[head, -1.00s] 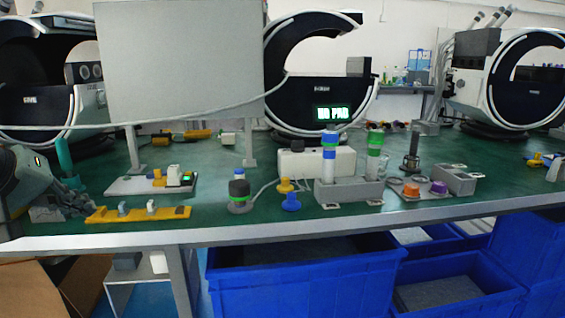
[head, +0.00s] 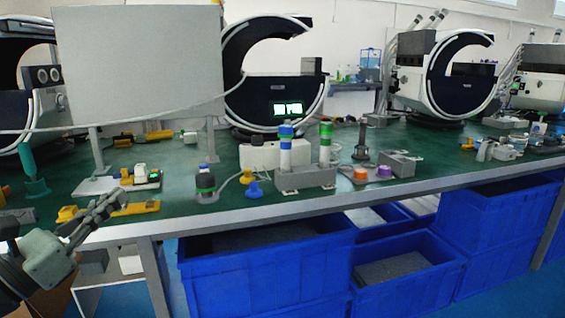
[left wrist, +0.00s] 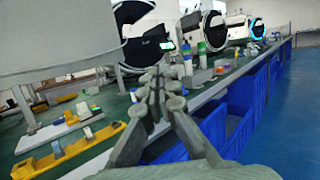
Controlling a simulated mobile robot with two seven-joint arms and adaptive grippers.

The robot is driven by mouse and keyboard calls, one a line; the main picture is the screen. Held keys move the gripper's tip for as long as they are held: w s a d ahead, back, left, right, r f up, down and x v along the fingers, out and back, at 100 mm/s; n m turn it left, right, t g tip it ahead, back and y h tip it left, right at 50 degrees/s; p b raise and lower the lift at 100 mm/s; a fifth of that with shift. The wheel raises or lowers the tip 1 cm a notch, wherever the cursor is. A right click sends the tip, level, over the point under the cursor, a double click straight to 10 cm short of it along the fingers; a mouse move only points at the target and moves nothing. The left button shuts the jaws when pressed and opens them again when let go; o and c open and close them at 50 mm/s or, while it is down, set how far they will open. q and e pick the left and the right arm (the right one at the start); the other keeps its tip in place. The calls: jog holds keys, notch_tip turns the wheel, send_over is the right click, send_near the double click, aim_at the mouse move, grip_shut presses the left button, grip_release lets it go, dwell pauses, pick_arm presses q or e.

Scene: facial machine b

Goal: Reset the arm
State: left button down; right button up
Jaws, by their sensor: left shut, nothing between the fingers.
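My left gripper (head: 112,203) is at the lower left of the head view, by the front edge of the green-topped bench (head: 400,187). Its fingers are together with nothing between them. In the left wrist view the same gripper (left wrist: 160,80) points along the bench's front edge. A yellow bar with small switches (head: 135,208) lies on the bench, partly behind the gripper in the head view. It shows clear of the fingers at left in the left wrist view (left wrist: 65,155). My right gripper is not in view.
A grey panel (head: 140,70) stands on legs at the left. A C-shaped black and white machine (head: 270,90) is behind. Blue crates (head: 265,270) fill the space below.

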pick_arm(q)
jog(key=a+f+n+y, duration=0.5)
jog(key=f+n+y, duration=0.25)
jog(key=n, duration=0.45)
jog(key=a+f+n+y, duration=0.55)
jog(key=f+n, duration=0.35)
jog(key=n, duration=0.3)
jog(key=s+f+n+g+y, duration=0.1)
jog(key=s+f+n+g, duration=0.15)
jog(key=f, duration=0.35)
jog(key=s+f+n+g+y, duration=0.1)
jog(key=s+f+n+g, duration=0.1)
jog(key=f+n+g, duration=0.3)
jog(key=s+d+f+n+g+h, duration=0.2)
jog(key=s+d+f+n+g, duration=0.2)
jog(key=s+f, duration=0.5)
jog(key=s+d+f+n+g+h, duration=0.2)
jog(key=s+d+f+n+g, duration=0.2)
jog(key=s+d+f, duration=0.5)
notch_tip(320, 180, down, 3)
jog(key=shift+s+d+f+p, duration=0.15)
jog(key=shift+s+d+p, duration=0.05)
jog(key=shift+d+p, duration=0.1)
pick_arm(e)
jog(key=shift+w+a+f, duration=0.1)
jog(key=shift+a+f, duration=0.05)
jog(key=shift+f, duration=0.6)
